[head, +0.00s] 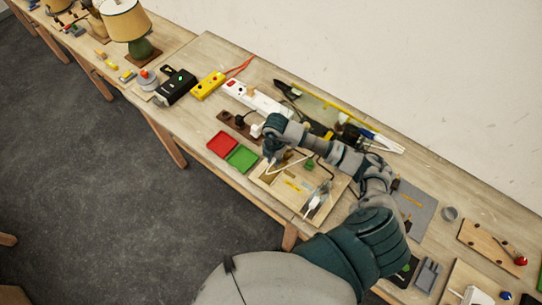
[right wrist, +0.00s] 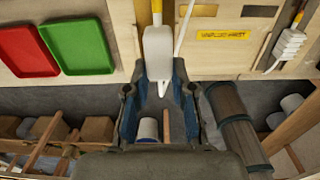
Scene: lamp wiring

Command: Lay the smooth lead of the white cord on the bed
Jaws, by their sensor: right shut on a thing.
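My right gripper (head: 268,158) is over the left part of a pale wooden board (head: 263,181), and it also shows in the right wrist view (right wrist: 158,88). Its fingers are shut on a white cord piece (right wrist: 158,52), a broad white body with a yellow part above it. A thin white lead (right wrist: 184,28) runs beside it towards the board. The board carries a yellow "UNPLUG FIRST" label (right wrist: 222,35). Which part of the board is the bed, and whether the held piece touches it, I cannot tell. My left gripper is not in view.
Red (head: 222,145) and green (head: 242,158) trays lie just left of the board. A white fitting (head: 314,204) sits at the board's right side. A white power strip (head: 252,96) and a yellow block (head: 208,86) lie behind. Below the table edge are shelves with boxes (right wrist: 97,128).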

